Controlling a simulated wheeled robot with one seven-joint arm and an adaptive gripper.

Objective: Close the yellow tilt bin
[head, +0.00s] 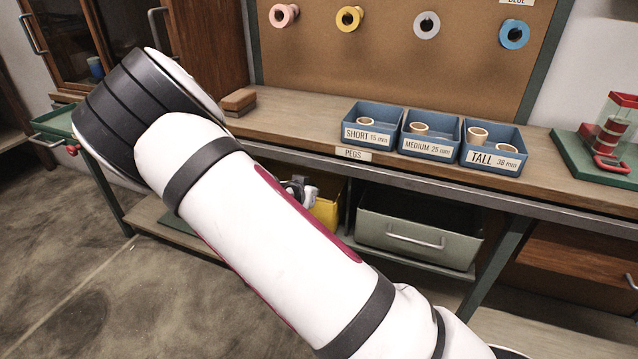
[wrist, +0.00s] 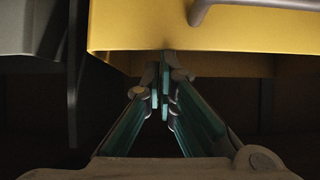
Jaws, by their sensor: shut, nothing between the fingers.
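The yellow tilt bin (head: 327,211) is under the workbench, left of a grey-green bin, and mostly hidden behind my arm in the head view. In the wrist view its yellow face (wrist: 200,30) fills the top, with a grey handle (wrist: 250,4) at the upper edge. My gripper (wrist: 163,85) is shut and empty, its fingertips at the face's edge in that view; I cannot tell whether they touch. A small part of my gripper (head: 298,190) shows beside the bin in the head view. How far the bin is tilted is unclear.
A grey-green bin (head: 417,231) with a handle stands right beside the yellow one. The workbench (head: 300,118) above carries blue peg trays (head: 428,135). Tape rolls hang on the pegboard (head: 390,60). A green tray (head: 54,124) stands at left. The floor (head: 80,250) at left is clear.

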